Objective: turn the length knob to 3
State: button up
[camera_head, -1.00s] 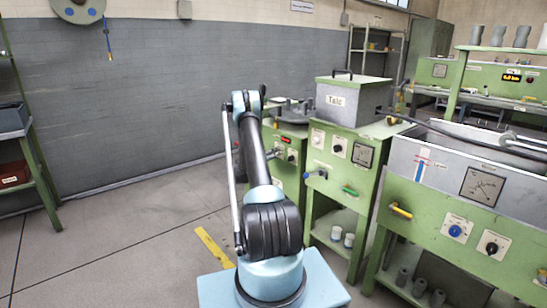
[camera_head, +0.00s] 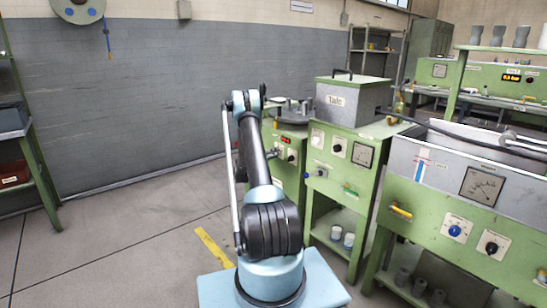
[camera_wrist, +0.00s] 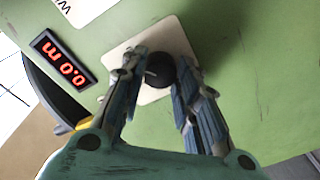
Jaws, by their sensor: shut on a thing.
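In the wrist view, a black round knob (camera_wrist: 160,70) sits on a pale square plate (camera_wrist: 172,34) on a green panel. My gripper (camera_wrist: 161,76) has a finger on each side of the knob and is shut on it. A display (camera_wrist: 63,60) with red digits is beside the plate and reads 0.0 m, tilted in the view. The knob's pointer and scale marks cannot be read, as the fingers cover part of the plate. In the head view, my gripper is hidden behind my arm. A red display (camera_head: 286,139) shows on the green cabinet behind the arm.
A grey Talc box (camera_head: 343,102) stands on a green cabinet right of my arm. A green machine with a grey trough (camera_head: 455,172) is at the right. A partly cut-off label (camera_wrist: 82,8) is above the display.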

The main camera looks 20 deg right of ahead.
jog(key=n, duration=0.6)
jog(key=shift+w+a+g, duration=0.15)
jog(key=shift+g, duration=0.15)
jog(key=shift+n, duration=0.3)
jog(key=o, duration=1)
jog(key=shift+y, duration=0.3)
jog(key=shift+o, duration=0.4)
jog(key=v, duration=1.2)
jog(key=shift+f, duration=0.2)
